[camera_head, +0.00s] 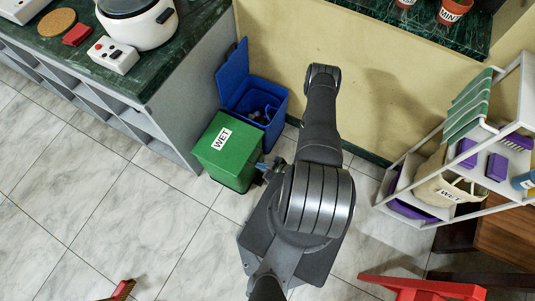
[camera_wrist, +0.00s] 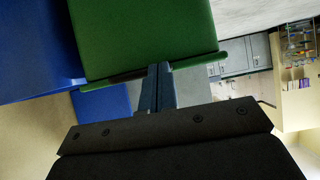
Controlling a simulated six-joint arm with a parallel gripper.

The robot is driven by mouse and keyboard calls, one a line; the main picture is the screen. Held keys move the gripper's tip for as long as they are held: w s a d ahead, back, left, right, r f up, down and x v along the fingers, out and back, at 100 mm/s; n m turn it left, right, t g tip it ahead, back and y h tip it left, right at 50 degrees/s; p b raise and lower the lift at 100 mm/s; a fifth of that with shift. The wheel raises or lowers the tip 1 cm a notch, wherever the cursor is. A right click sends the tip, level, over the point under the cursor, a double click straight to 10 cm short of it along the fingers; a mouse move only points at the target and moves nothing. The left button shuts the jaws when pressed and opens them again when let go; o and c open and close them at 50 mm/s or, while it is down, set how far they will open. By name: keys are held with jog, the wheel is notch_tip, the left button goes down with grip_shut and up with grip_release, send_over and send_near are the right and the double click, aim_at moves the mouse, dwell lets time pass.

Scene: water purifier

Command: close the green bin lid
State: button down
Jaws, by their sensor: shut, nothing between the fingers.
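The green bin (camera_head: 229,152) stands on the floor beside the grey counter. Its lid (camera_head: 222,138), with a white WET label, lies over the top and looks down or nearly down. My gripper (camera_head: 264,168) is at the bin's right side. In the wrist view, my gripper (camera_wrist: 159,68) has its fingers together and empty, with tips at the lid's edge; contact is unclear.
A blue bin (camera_head: 262,107) with its lid raised stands right behind the green one. The counter (camera_head: 165,70) is close on the left. A white shelf rack (camera_head: 440,215) stands at the right. The floor in front is mostly clear.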

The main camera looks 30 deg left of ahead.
jog(key=shift+d+f+h, duration=0.1)
jog(key=shift+f+h, duration=0.2)
jog(key=shift+f, duration=0.6)
jog(key=v, duration=1.8)
jog(key=shift+r, duration=0.4)
jog(key=x, duration=1.3)
jog(key=shift+w+f, duration=0.1)
jog(key=shift+f, duration=0.1)
jog(key=shift+v, duration=6.5)
jog(key=x, duration=1.8)
jog(key=shift+a, duration=0.2)
